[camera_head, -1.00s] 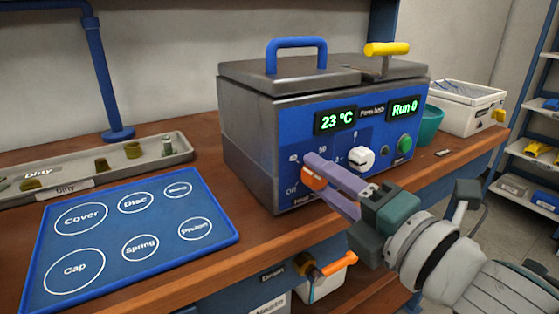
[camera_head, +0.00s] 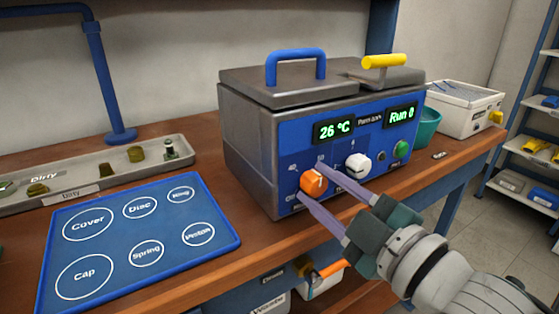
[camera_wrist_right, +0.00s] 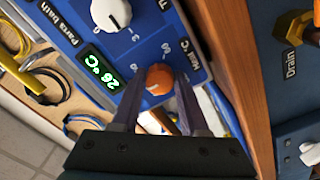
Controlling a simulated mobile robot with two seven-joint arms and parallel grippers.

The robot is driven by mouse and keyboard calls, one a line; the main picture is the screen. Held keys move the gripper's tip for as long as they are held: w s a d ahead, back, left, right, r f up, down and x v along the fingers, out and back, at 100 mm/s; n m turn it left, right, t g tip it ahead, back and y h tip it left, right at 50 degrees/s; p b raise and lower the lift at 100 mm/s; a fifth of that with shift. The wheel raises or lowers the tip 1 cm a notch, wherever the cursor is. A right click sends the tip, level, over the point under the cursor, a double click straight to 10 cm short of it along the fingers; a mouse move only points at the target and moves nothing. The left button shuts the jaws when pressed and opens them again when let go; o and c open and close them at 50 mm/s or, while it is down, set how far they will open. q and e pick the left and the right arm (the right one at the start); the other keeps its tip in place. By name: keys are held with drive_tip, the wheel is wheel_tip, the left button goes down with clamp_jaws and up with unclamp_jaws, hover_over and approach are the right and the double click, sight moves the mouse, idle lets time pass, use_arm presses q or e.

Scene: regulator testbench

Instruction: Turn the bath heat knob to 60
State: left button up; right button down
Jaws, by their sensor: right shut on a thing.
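The orange bath heat knob (camera_head: 312,183) is on the lower left of the blue front panel (camera_head: 345,160) of the grey bath. The wrist view also shows the knob (camera_wrist_right: 159,79) between the purple fingers. Scale labels around it are small and partly hidden, so I cannot tell the exact setting. The green display (camera_head: 334,130) reads 26 °C. My left gripper is not in view.
A white knob (camera_head: 358,166) and a green button (camera_head: 401,149) sit right of the orange knob. A second display (camera_head: 402,115) reads Run 0. A blue mat (camera_head: 215,240) and a grey tray (camera_head: 100,178) lie left of the bath.

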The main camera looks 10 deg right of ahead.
drive_tip(key=m+p, duration=0.1)
drive_tip(key=m, duration=0.5)
drive_tip(key=shift+m, duration=0.3)
drive_tip(key=m, duration=0.6)
drive_tip(key=shift+a, duration=0.1)
drive_tip(key=m, duration=0.6)
drive_tip(key=shift+m, duration=0.3)
drive_tip(key=m+b, duration=0.1)
drive_tip(key=m, duration=0.5)
drive_tip(key=shift+b, duration=0.3)
drive_tip(key=shift+m, duration=0.5)
drive_tip(key=shift+c, duration=2.1)
unclamp_jaws()
